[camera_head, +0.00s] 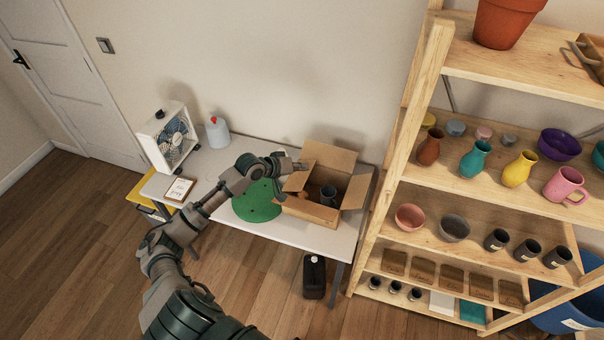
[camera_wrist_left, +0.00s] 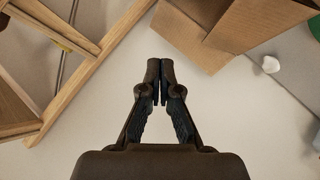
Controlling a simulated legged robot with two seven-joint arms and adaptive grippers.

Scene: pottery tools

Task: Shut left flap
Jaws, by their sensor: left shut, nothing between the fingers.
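An open cardboard box (camera_head: 318,211) stands on the table with its flaps spread out. Its left flap (camera_head: 296,182) sticks out to the left, just below my left gripper (camera_head: 292,165). A dark mug (camera_head: 328,195) is inside the box. In the left wrist view my left gripper (camera_wrist_left: 160,72) is shut and empty, with its fingertips close to a cardboard flap (camera_wrist_left: 187,38). I cannot tell whether they touch it. My right gripper is in neither view.
A fan (camera_head: 168,137) and a white jug (camera_head: 217,131) stand at the back left. A wooden shelf (camera_head: 425,90) with pottery rises close on the right.

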